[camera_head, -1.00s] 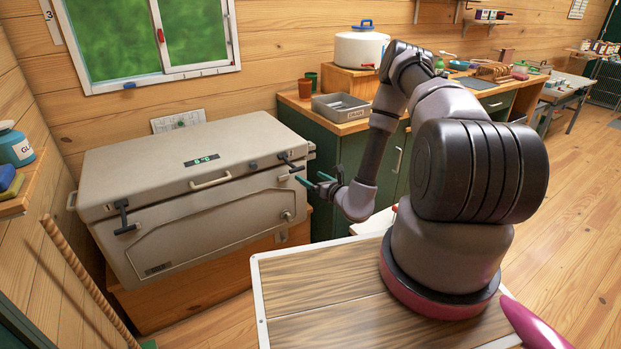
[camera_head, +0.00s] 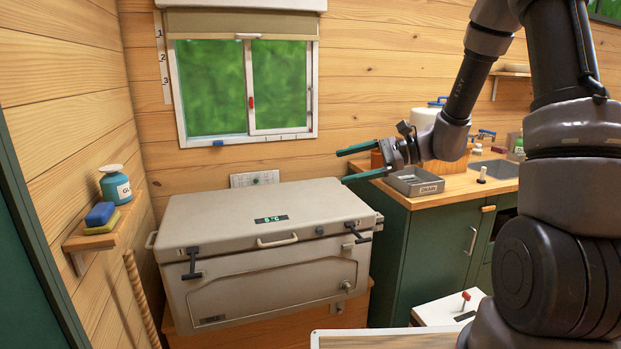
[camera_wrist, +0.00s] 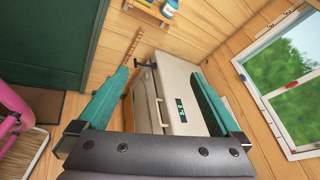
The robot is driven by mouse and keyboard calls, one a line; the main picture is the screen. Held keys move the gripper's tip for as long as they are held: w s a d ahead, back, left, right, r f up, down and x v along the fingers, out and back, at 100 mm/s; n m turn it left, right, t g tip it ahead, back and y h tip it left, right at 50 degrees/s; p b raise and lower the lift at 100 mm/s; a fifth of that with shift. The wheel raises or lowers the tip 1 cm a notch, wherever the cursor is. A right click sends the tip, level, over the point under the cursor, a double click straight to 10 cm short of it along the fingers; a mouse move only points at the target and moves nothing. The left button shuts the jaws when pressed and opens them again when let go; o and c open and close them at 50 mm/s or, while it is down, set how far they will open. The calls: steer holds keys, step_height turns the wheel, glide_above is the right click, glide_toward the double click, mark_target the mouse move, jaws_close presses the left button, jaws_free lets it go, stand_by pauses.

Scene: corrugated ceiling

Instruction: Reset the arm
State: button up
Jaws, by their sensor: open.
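My gripper (camera_head: 352,165) is open and empty, held in the air at the right of the large beige cooler (camera_head: 265,212) and left of the grey drain tray. Its two teal fingers point left in the head view. In the wrist view my gripper (camera_wrist: 158,95) shows its fingers spread wide, with the cooler (camera_wrist: 178,75) seen beyond and between them. Nothing is between the fingers. The cooler's lid is shut, and its small display is lit.
A green cabinet (camera_head: 408,255) with a wooden top carries the drain tray (camera_head: 415,182) and a white container. A wall shelf (camera_head: 95,235) at left holds a teal bottle (camera_head: 115,187) and sponges. A window (camera_head: 240,90) is above the cooler. A white step box (camera_head: 448,309) stands on the floor.

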steer(key=s+d+r+n+t+h, duration=0.6)
steer(key=s+d+r+n+h, duration=0.3)
steer(key=s, duration=0.9)
steer(key=d+r+h, duration=0.3)
steer(key=d+r, duration=0.2)
steer(key=d, duration=0.1)
steer(key=shift+r+h, duration=0.4)
